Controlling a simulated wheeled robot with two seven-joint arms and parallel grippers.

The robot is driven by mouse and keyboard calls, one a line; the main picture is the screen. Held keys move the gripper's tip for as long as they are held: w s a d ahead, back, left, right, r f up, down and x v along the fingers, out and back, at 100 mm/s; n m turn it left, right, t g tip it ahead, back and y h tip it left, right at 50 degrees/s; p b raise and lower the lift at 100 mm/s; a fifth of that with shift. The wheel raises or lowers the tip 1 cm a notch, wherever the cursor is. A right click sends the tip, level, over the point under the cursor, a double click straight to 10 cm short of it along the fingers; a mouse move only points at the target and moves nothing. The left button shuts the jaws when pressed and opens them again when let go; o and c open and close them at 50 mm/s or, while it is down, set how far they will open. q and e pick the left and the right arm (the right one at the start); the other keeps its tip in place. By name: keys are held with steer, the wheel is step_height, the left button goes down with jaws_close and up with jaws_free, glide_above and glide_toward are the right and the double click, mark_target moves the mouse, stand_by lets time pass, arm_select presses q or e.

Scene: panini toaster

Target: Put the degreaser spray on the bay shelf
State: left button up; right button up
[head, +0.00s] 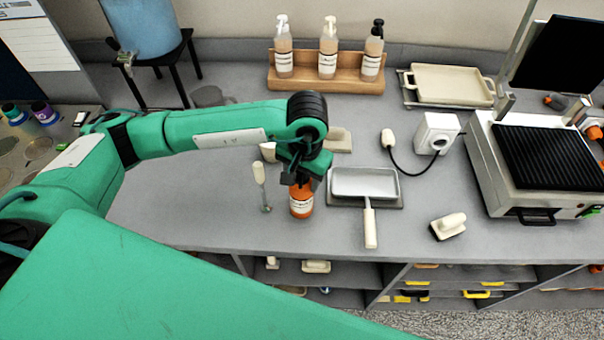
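An orange bottle with a white label (301,202), which looks like the degreaser spray, is upright near the front of the grey counter. My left gripper (297,178) points down at its top and hides its head and neck. I cannot tell whether the fingers are closed on it, or whether its base touches the counter. Open shelf bays (345,277) lie under the counter's front edge, with small items in them. My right gripper is not in view.
A brush (449,226) and a panini toaster (530,170) are farther right. A wooden rack (327,87) holds pump bottles at the back.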

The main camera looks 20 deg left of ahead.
arm_select(q)
steer(key=shift+f, duration=0.15)
steer(key=o, duration=1.5)
